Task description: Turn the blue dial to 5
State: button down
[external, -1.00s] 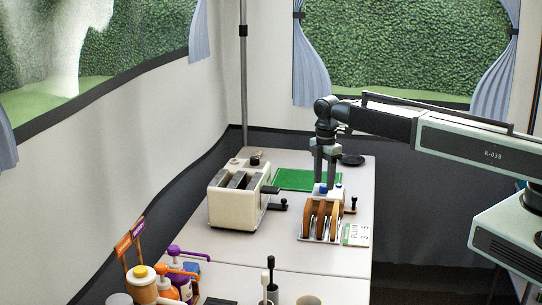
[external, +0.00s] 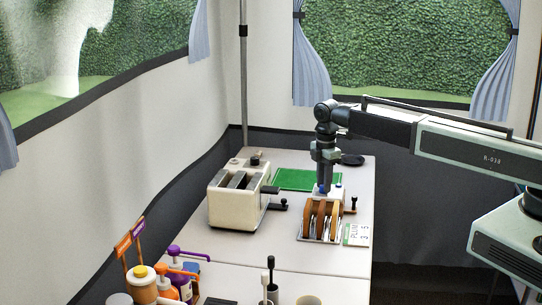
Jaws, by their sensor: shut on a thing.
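A small white unit (external: 334,195) stands behind a rack holding brown slices. A blue dial (external: 322,189) shows at its top, mostly hidden by my gripper. A second small blue spot (external: 338,185) shows just to its right. My gripper (external: 324,188) points straight down with its fingers at the blue dial, shut on it. The dial's marks and its setting are too small to read. A card (external: 356,235) lettered PLUM with 3 and 5 lies at the right of the rack.
A cream toaster (external: 235,200) with a dark lever stands left of the rack (external: 320,222). A green mat (external: 293,179) and a dark round item (external: 352,159) lie behind. Bottles and a caddy (external: 165,285) stand at the front left. Bare table lies between.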

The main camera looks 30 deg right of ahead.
jog(key=m, duration=0.6)
jog(key=shift+m, duration=0.4)
jog(key=m, duration=0.3)
jog(key=shift+m, duration=0.4)
jog(key=m, duration=0.3)
jog(key=shift+m, duration=0.3)
jog(key=m, duration=0.3)
jog(key=shift+m, duration=0.3)
jog(key=m, duration=0.3)
jog(key=shift+m, duration=0.3)
jog(key=m, duration=0.3)
jog(key=shift+m, duration=2.1)
